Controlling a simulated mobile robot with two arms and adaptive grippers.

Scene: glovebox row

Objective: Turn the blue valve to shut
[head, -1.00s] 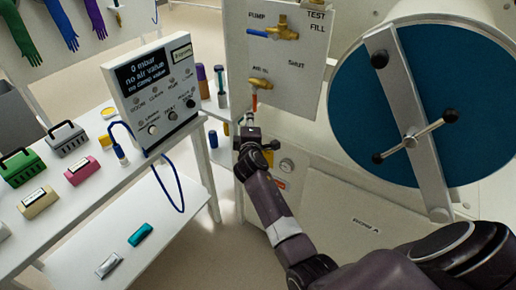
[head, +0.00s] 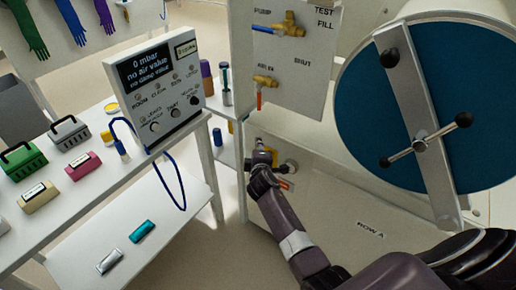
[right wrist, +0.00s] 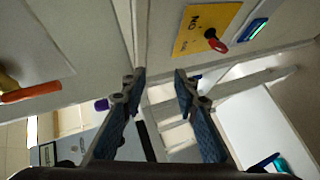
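The orange handle (right wrist: 30,93) shows at the left there; the blue one does not. My left gripper is not in view.
A round blue door (head: 375,120) with a bar and knobbed handle fills the right. A white display box (head: 160,85) with a blue cable stands on the bench at left. A yellow plate with a red knob (right wrist: 217,44) is near the right gripper's fingers.

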